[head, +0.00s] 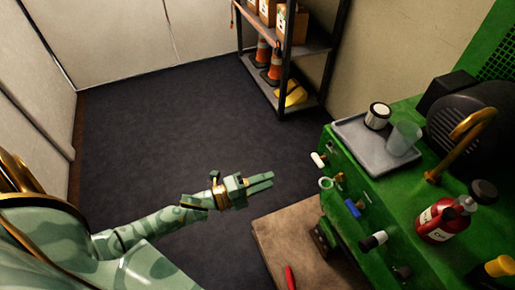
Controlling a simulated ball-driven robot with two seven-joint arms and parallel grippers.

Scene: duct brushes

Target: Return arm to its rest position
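My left arm, in green camouflage pattern, comes in from the left in the head view. It reaches out over the dark floor. My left gripper (265,182) points right, towards the green machine (378,215), and is apart from it. Its two fingers lie nearly side by side. Whether a gap is open between them is too small to tell. I see nothing held in it. My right gripper is not in view.
A grey tray (350,130) with a tin (377,116) and a clear cup (403,138) sits on the green machine. A red bottle (436,222) stands nearby. A shelf rack (284,62) stands at the back. A brown board (290,232) lies below the gripper. The dark floor (150,120) is clear.

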